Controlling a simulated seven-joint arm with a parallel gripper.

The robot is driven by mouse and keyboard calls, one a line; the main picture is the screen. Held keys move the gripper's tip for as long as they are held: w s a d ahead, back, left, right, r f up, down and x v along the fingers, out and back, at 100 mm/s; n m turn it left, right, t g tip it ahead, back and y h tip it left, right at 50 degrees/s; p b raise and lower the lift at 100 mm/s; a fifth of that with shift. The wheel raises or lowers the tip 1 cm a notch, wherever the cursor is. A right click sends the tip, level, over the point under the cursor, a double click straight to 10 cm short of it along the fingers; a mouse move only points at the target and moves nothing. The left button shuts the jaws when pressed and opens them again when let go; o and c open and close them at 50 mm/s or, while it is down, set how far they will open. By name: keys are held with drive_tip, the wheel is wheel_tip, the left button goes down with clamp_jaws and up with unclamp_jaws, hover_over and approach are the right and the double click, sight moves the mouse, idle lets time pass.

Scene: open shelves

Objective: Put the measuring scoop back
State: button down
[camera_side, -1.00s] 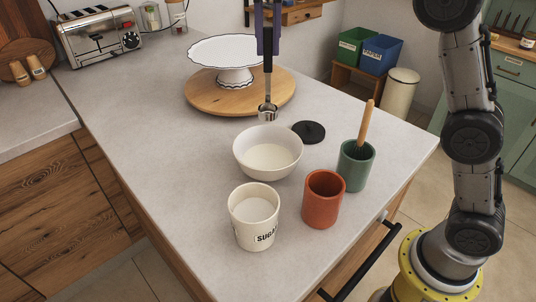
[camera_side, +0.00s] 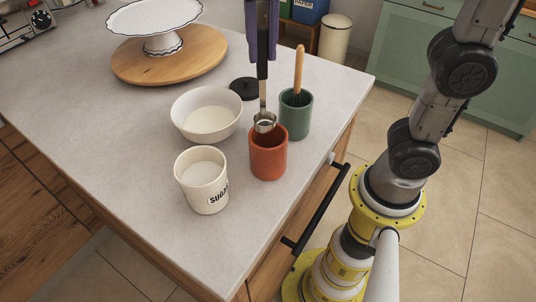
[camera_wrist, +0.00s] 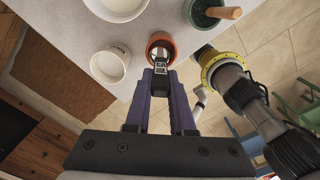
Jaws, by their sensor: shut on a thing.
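The measuring scoop (camera_side: 264,121) has a metal cup and a dark handle, and hangs upright with its cup down. My gripper (camera_side: 261,62) is shut on its handle. In the side view the scoop's cup is at the mouth of the terracotta cup (camera_side: 268,158); I cannot tell how far inside it is. In the wrist view the scoop's handle (camera_wrist: 160,62) between my gripper's fingers (camera_wrist: 160,78) lies over the terracotta cup (camera_wrist: 164,38). The sugar canister (camera_side: 204,186) stands to the left with white contents, and a white bowl (camera_side: 185,118) with white contents stands behind it.
A green pot (camera_side: 296,122) with a wooden handle in it stands close behind the terracotta cup. A black lid (camera_side: 244,88) lies behind the bowl. A cake stand (camera_side: 160,44) on a round wooden board (camera_side: 205,66) is at the back. The counter's left part is clear.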

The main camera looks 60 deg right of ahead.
sight(266, 114)
drive_tip(key=f, duration=1)
drive_tip(key=shift+s+f, duration=0.2)
drive_tip(key=shift+s, duration=0.1)
drive_tip(key=c, duration=0.8)
unclamp_jaws()
drive_tip(key=shift+f, duration=0.15)
drive_tip(key=shift+o, duration=0.2)
wheel_tip(266, 114, up, 11)
drive_tip(key=s+d+f+m+t, duration=0.2)
drive_tip(key=s+d+f+m, duration=0.3)
drive_tip(key=m, duration=0.8)
drive_tip(key=s+d+f+m+t, duration=0.3)
drive_tip(key=s+d+f+m, duration=0.1)
drive_tip(key=m, duration=1)
drive_tip(key=shift+s+d+f+t, duration=0.35)
drive_tip(key=shift+d+f, duration=0.15)
drive_tip(key=shift+f, duration=0.15)
